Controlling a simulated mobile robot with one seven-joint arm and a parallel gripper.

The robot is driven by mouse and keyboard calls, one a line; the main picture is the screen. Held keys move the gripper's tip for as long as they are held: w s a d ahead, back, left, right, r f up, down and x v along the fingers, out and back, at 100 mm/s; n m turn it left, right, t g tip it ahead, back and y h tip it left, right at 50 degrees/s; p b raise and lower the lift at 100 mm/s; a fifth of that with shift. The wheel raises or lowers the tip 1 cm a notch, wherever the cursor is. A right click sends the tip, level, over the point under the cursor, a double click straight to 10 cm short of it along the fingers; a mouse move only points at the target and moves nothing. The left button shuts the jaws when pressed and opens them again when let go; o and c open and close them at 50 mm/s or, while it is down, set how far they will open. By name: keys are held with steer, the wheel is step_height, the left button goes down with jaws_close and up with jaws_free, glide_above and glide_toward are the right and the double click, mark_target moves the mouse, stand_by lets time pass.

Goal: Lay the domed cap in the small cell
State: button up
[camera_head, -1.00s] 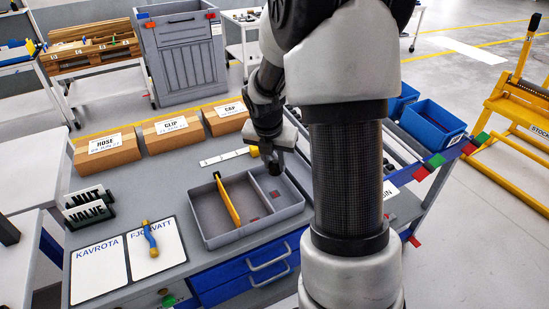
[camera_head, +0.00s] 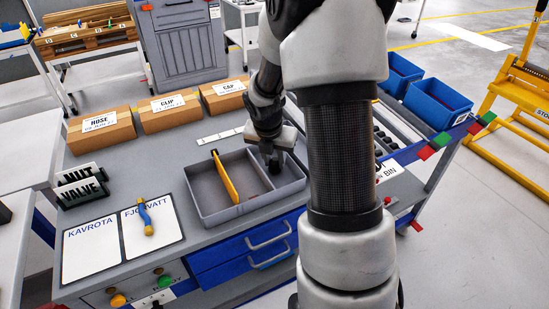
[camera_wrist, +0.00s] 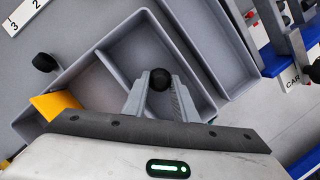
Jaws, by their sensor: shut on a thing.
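My gripper (camera_wrist: 160,97) is shut on a small black domed cap (camera_wrist: 159,79), whose round top shows between the fingertips in the wrist view. In the head view my gripper (camera_head: 273,163) is at the back right part of the grey tray (camera_head: 243,211), where the cap is hard to make out. Inner walls divide the tray into cells. The wrist view shows the fingers over a cell (camera_wrist: 148,45) on the tray's far side. I cannot tell whether the cap touches the cell floor.
Cartons (camera_head: 168,112) line the bench's back. Two labelled cards and a blue-and-yellow part (camera_head: 145,217) are left of the tray. Blue bins (camera_head: 437,103) stand right.

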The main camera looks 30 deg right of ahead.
steer(key=o, duration=1.1)
steer(key=p+v, duration=0.3)
steer(key=v, duration=1.4)
steer(key=shift+s+r+p, duration=0.1)
steer(key=shift+s+p, duration=0.05)
steer(key=shift+p, duration=0.25)
steer(key=shift+r, duration=0.1)
